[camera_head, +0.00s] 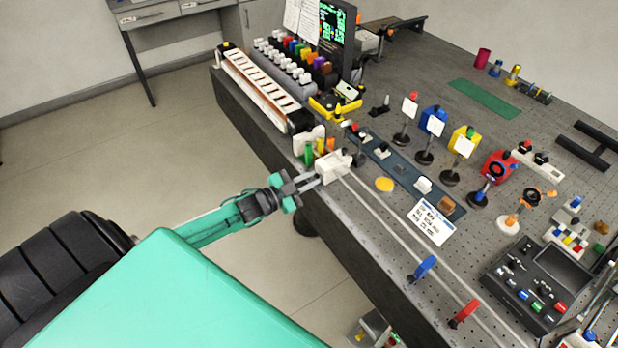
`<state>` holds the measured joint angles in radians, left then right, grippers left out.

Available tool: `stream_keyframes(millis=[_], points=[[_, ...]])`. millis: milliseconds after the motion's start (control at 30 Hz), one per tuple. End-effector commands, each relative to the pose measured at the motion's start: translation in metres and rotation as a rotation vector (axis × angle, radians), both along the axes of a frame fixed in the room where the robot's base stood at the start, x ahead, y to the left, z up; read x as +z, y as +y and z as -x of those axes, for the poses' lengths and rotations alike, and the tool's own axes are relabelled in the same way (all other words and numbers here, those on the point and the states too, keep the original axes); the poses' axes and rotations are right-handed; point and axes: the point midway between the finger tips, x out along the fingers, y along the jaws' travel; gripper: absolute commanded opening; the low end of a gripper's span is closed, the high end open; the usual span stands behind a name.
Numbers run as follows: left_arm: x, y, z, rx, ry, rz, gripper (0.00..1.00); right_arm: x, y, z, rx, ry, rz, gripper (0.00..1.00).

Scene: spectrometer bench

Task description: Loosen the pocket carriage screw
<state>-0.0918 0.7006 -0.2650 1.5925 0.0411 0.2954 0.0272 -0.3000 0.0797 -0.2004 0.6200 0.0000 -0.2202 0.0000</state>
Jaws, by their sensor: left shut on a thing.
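My left gripper (307,181), on the teal arm, reaches in from the left to the near edge of the bench. Its fingers are shut at the left side of a white block-shaped carriage (333,167). The carriage sits at the far end of a long rail (400,236). The screw is too small and too covered by the fingers to make out. A small dark part shows on the carriage's right side. My right gripper is not in view.
Green, orange and yellow pieces (320,146) stand just behind the carriage. A yellow disc (384,184) and a printed card (431,221) lie right of the rail. Blue (424,268) and red (464,313) clips stand along the rail. Open floor lies left of the bench.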

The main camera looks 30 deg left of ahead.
Motion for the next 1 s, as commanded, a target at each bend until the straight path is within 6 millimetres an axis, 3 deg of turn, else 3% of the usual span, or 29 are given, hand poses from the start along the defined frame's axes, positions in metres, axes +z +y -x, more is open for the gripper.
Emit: stream_keyframes(millis=[300,833,867,900,967,1000], points=[[-0.0010,-0.0002,0.0004,0.000,0.046,0.106,0.00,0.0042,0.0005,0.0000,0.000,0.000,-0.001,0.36],[-0.0018,-0.0003,0.0007,0.000,0.054,0.125,0.00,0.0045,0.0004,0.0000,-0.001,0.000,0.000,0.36],[-0.0018,-0.0004,0.0007,0.000,0.055,0.124,0.19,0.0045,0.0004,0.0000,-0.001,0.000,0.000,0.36],[-0.0018,-0.0004,0.0007,-0.001,0.055,0.125,0.27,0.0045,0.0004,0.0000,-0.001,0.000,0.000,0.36],[-0.0015,-0.0004,0.0006,0.000,0.054,0.125,0.37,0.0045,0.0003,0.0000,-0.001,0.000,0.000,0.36],[-0.0014,-0.0003,0.0006,0.000,0.054,0.125,0.37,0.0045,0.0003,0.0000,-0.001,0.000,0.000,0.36]])
